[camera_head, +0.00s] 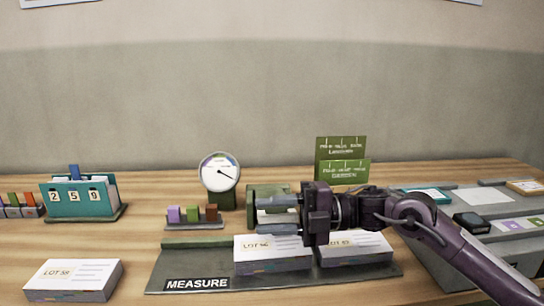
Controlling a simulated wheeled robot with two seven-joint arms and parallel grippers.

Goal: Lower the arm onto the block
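A white block labelled "LOT" (272,264) lies on the dark mat marked MEASURE (205,265). A second labelled block (356,258) lies beside it on the right, partly behind my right gripper. A round dial gauge (220,172) on a dark green stand is behind the mat. A green part (266,190), possibly the arm, shows behind my gripper; most of it is hidden. My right gripper (275,215) points left above the back of the blocks. Its two fingers are apart, with green and white surfaces visible between them; I see nothing clearly gripped. My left gripper is not in view.
Another labelled block (72,281) lies at the front left. A teal number counter (82,197) and a small rack of coloured pieces (195,225) stand farther back. Green signs (342,160) stand behind my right arm. A grey tray unit (480,240) is at the right.

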